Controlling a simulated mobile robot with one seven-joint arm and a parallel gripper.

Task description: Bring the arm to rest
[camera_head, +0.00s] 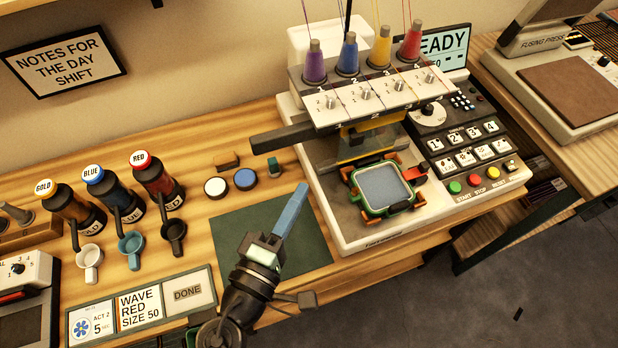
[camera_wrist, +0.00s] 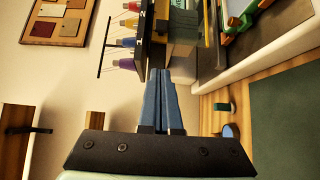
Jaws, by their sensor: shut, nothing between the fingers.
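My gripper (camera_head: 301,189) has long blue fingers and is raised over the dark green mat (camera_head: 228,226) in the head view. The fingers point up and to the right, towards the embroidery machine (camera_head: 345,235). In the wrist view the blue fingers (camera_wrist: 162,76) lie together, shut, with nothing between them. My black arm comes in from the bottom of the head view and hides part of the mat and the table's front edge.
The machine holds a green-framed hoop (camera_head: 383,187) and four-colour thread cones. Several capped bottles (camera_head: 156,180) and small cups (camera_head: 130,246) stand left. Coloured discs (camera_head: 246,179) lie behind the mat. A card panel (camera_head: 140,305) sits at the front left. A fusing press (camera_head: 570,85) stands far right.

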